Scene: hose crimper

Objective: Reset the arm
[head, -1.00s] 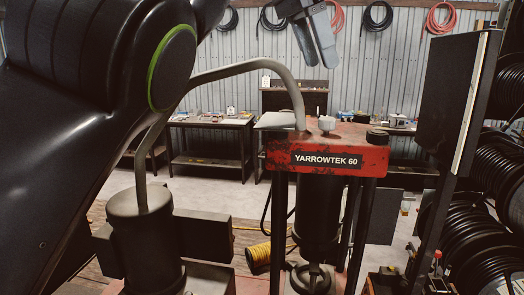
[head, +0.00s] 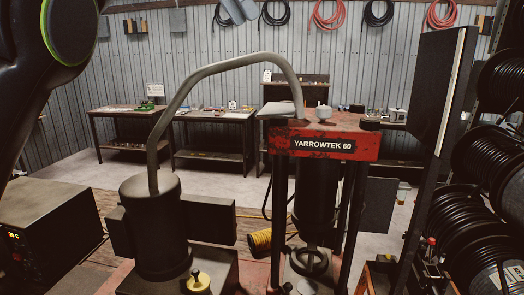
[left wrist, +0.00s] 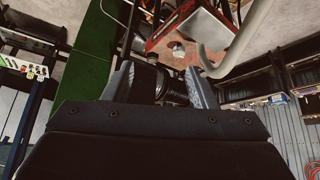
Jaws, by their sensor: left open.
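My left arm enters from the upper left in the head view. The grey fingers of my left gripper (head: 235,12) show at the top edge, cut off by the frame. In the left wrist view, the left gripper (left wrist: 160,72) has its two fingers spread apart with nothing held between them. The red YARROWTEK 60 press (head: 325,143) stands right of centre, and its red top also shows in the left wrist view (left wrist: 178,30), beyond the fingers. My right gripper is not in view.
A bent grey pipe (head: 222,66) arches from a dark cylinder (head: 150,230) to the press top. A tall dark panel (head: 436,105) and cable reels (head: 480,220) stand at right. A control box (head: 45,225) is at lower left. Workbenches (head: 215,115) line the back wall.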

